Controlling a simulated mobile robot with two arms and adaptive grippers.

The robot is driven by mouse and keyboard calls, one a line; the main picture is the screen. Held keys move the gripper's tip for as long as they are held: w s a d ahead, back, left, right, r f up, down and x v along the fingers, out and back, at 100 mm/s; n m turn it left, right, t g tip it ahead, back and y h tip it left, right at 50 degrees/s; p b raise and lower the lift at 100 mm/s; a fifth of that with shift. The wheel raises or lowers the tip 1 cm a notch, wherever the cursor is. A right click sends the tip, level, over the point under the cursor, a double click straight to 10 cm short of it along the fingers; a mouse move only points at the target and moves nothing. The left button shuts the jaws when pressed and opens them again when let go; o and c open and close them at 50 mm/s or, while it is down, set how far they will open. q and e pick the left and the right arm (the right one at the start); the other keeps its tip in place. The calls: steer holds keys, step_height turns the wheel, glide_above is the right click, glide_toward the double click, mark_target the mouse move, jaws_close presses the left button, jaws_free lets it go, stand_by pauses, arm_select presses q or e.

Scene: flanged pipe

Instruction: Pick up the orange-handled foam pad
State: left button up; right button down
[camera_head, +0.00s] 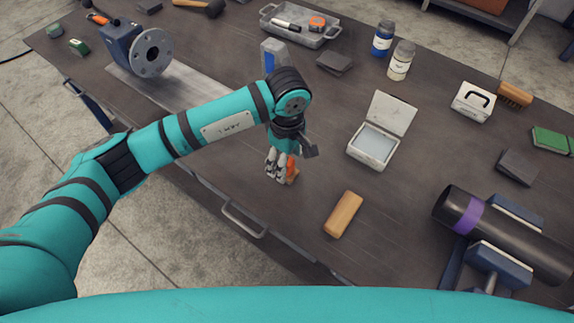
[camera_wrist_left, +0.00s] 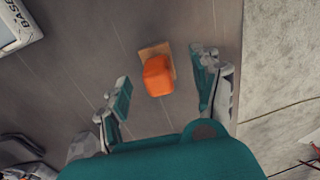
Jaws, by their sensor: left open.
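The orange-handled foam pad (camera_wrist_left: 158,75) lies on the table, its orange handle up and a tan base edge showing beneath. My left gripper (camera_wrist_left: 160,92) is open, with one finger on each side of the pad and visible gaps to both. In the head view the gripper (camera_head: 280,168) points down at the table's near edge, and part of the pad's orange handle (camera_head: 291,168) shows beside the fingers; the rest is hidden behind them. My right gripper is not in view.
A tan block (camera_head: 343,214) lies to the right of the pad. An open white case (camera_head: 372,146) stands behind it. A dark pipe (camera_head: 500,235) rests on blue supports at the right. The table's front edge and a metal handle (camera_head: 243,220) are close by.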

arm_select(q)
steer(key=shift+f+p, duration=0.3)
step_height(320, 180, down, 4)
steer(key=shift+w+r+p, duration=0.15)
steer(key=shift+p, duration=0.75)
steer(key=shift+f, duration=0.5)
steer(key=c, duration=1.3)
